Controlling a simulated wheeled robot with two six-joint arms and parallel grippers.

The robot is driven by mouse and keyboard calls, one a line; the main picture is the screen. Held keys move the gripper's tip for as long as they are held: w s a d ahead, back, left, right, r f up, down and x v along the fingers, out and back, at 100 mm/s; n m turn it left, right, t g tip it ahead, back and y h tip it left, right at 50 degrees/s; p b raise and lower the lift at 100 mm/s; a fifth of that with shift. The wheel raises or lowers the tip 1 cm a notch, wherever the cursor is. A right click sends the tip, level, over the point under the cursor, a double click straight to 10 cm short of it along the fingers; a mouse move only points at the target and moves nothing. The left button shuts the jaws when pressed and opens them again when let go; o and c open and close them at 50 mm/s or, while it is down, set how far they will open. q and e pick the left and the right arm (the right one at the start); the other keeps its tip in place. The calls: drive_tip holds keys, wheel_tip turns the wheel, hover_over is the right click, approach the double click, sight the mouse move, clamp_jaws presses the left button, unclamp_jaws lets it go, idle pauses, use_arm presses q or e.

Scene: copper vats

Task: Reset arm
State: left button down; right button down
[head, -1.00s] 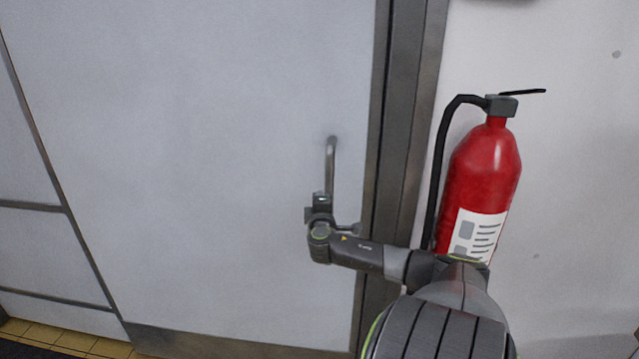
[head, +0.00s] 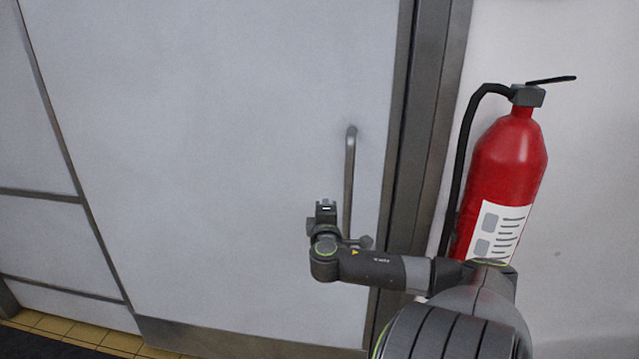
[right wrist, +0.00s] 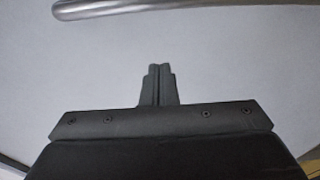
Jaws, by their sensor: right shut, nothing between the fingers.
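My right gripper (head: 326,207) is in front of the pale door, just left of the lower part of the metal door handle (head: 349,180). In the right wrist view its fingers (right wrist: 158,84) are together with nothing between them. The handle (right wrist: 140,8) crosses the top of that view, apart from the fingertips. My right arm comes in from the lower right of the head view. My left gripper is not in view.
A pale door (head: 220,130) with a grey frame (head: 425,130) fills the left and middle. A red fire extinguisher (head: 508,155) with a black hose hangs at the white wall on the right, partly behind my right arm. Yellow tiles (head: 75,332) show at the lower left.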

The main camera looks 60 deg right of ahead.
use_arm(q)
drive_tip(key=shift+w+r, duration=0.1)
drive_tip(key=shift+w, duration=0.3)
use_arm(e)
drive_tip(key=shift+s, duration=0.3)
